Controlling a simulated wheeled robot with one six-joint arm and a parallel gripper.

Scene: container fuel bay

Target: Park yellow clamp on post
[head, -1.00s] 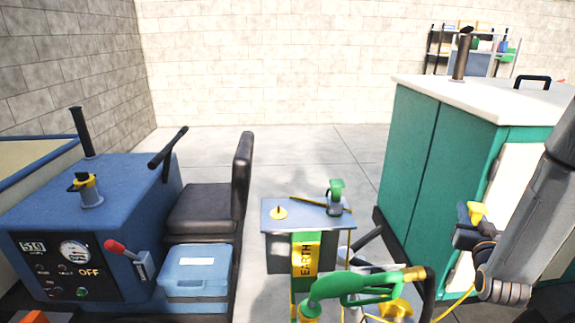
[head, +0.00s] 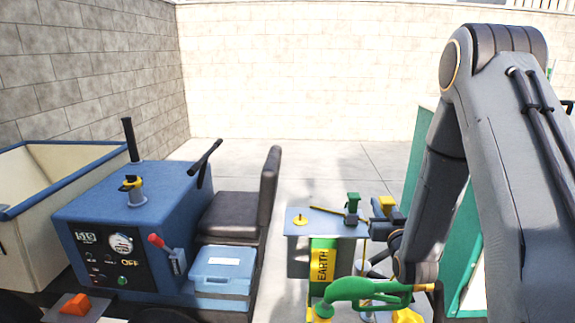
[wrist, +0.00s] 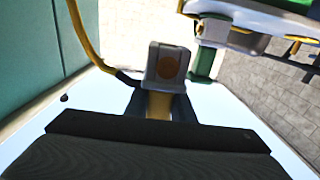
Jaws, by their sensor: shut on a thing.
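My gripper (head: 384,216) is shut on the yellow clamp (head: 390,205), just right of the small grey stand (head: 340,231). In the wrist view the dark jaws (wrist: 158,108) hold the clamp's yellow part; its grey end with an orange disc (wrist: 166,64) points away from me. A yellow cable (wrist: 82,35) curves off to the upper left. A yellow-green EARTH sign (head: 321,270) is on the stand's front. A small yellow upright piece on a round base (head: 300,220) sits on the stand's left side. I cannot tell surely which piece is the post.
A green-topped fitting (head: 353,203) stands at the stand's right, close to the clamp. A green fuel nozzle (head: 365,288) is in front of the stand. A blue tug (head: 140,215) with a black seat (head: 236,215) and blue box (head: 222,267) is at left. Open floor lies behind.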

